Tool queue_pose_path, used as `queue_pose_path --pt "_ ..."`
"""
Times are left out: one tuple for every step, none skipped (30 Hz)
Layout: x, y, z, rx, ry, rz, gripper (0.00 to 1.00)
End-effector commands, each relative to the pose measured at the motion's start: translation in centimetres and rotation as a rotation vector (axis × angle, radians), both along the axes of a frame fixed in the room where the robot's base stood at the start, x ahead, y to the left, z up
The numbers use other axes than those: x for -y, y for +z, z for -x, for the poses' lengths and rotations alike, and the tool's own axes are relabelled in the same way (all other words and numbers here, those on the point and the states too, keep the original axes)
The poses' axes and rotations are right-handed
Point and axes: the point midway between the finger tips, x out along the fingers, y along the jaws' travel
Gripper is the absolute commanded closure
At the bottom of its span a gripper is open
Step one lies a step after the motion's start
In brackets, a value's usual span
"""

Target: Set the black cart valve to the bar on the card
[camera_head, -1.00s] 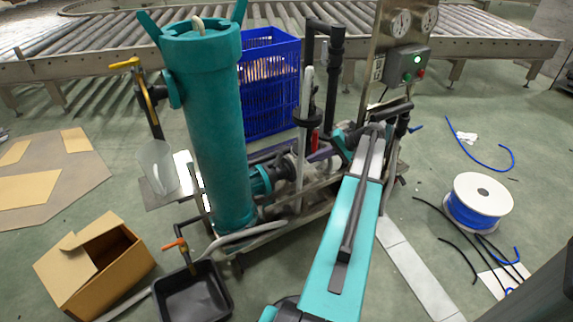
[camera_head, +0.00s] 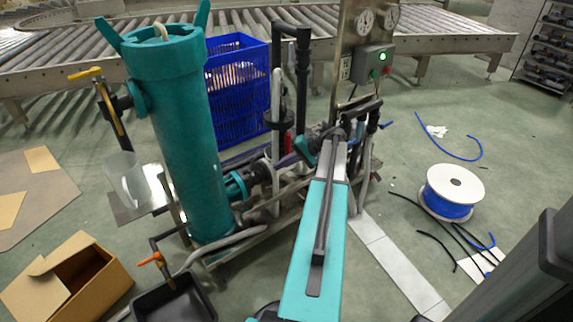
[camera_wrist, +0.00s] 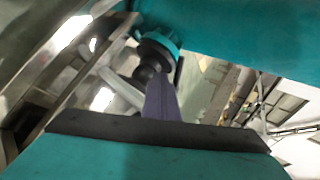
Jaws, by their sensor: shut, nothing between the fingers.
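A black round handwheel (camera_head: 278,122) sits on the pale upright pipe of the cart, beside the blue crate; I take it as the black cart valve, but its setting cannot be read. A small pale card (camera_head: 345,68) is on the steel panel, too small to read. Two round gauges, left (camera_head: 365,21) and right (camera_head: 391,15), sit above it. My teal arm reaches over the cart's front. In the wrist view my gripper (camera_wrist: 160,98) shows as a dark purple-grey shape, shut and empty, in front of a black-and-teal fitting (camera_wrist: 157,52). Its tip's contact is unclear.
A tall teal filter housing (camera_head: 180,130) stands left of my arm. A yellow-handled tap (camera_head: 86,74) and an orange-handled tap (camera_head: 150,258) stick out left. A blue crate (camera_head: 238,90) and roller conveyor (camera_head: 440,43) are behind. A blue hose reel (camera_head: 452,190) lies right.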

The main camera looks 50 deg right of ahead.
Motion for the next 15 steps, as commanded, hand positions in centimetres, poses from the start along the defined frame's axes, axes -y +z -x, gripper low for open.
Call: queue_pose_path --pt "-0.4 -0.7 -0.6 0.0 0.003 -0.001 1.0" --pt "-0.6 -1.0 -0.9 0.0 0.003 -0.001 1.0" --pt "-0.8 -1.3 -1.3 0.0 0.002 0.0 1.0" --pt "-0.9 -1.6 -1.6 0.0 0.002 0.0 1.0" --pt "-1.1 -1.9 -1.9 0.0 0.002 0.0 1.0" --pt "-1.3 -2.2 -2.3 0.0 0.002 0.0 1.0" --pt "-1.5 -2.5 -2.6 0.0 0.003 -0.001 1.0" --pt "-1.7 -2.8 -2.9 0.0 0.003 -0.001 1.0" --pt "-1.9 -3.1 -3.3 0.0 0.002 0.0 1.0" --pt "-2.0 -3.4 -3.6 -0.001 0.002 -0.001 1.0" --pt "-2.2 -3.6 -3.9 -0.001 0.002 -0.001 1.0" --pt "-2.5 -3.2 -4.4 0.0 0.002 0.001 1.0" --pt "-2.7 -3.1 -4.8 0.001 0.003 0.001 1.0" --pt "-2.9 -3.0 -5.1 0.001 0.003 0.001 1.0" --pt "-3.1 -2.9 -5.5 0.001 0.003 0.002 1.0"
